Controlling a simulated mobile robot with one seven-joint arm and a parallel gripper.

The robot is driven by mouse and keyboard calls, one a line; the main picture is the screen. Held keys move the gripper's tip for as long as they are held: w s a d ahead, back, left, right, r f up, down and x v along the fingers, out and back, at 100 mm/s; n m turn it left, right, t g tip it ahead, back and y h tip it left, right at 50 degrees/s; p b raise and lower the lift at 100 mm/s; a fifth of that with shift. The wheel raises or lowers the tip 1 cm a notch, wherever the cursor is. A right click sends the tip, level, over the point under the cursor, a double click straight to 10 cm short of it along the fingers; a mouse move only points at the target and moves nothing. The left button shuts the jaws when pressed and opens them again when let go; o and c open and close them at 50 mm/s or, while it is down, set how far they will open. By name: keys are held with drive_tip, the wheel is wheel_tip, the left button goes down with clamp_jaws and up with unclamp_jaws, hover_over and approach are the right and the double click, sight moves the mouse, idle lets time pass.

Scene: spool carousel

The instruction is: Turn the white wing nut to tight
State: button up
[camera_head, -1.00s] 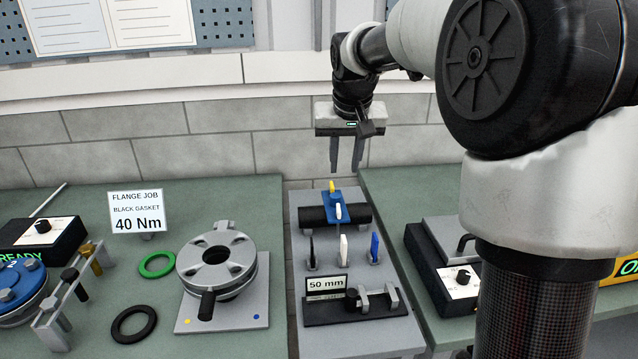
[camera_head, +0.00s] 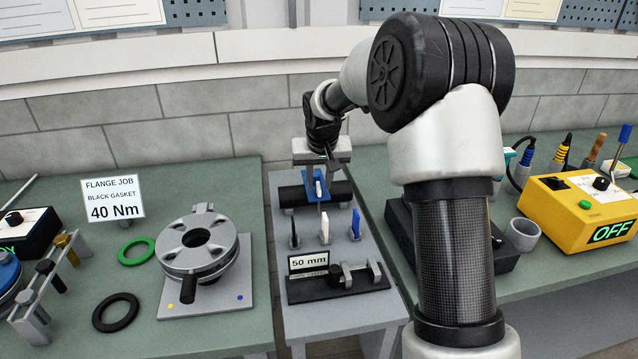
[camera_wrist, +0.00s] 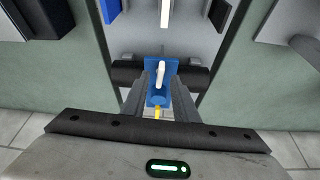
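The white wing nut (camera_head: 318,188) sits on the blue clamp (camera_head: 312,197), which lies over a black pipe (camera_head: 342,190). In the wrist view the wing nut (camera_wrist: 160,72) points roughly away from me, and the blue clamp (camera_wrist: 150,66) lies under it. A yellow piece (camera_wrist: 157,113) shows on the clamp's near side. My gripper (camera_head: 317,181) is above the clamp, pointing down. In the wrist view its fingers (camera_wrist: 162,84) are apart, one on each side of the clamp's middle. I cannot tell whether they touch the wing nut.
Black (camera_head: 294,234), white (camera_head: 325,230) and blue (camera_head: 356,223) upright pieces stand in front of the pipe. A 50 mm sign (camera_head: 308,263) stands before them. A flange (camera_head: 197,242) is on the left bench; a yellow box (camera_head: 580,210) is on the right bench.

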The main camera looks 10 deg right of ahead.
drive_tip(key=shift+w+f, duration=0.2)
drive_tip(key=shift+f, duration=0.25)
clamp_jaws()
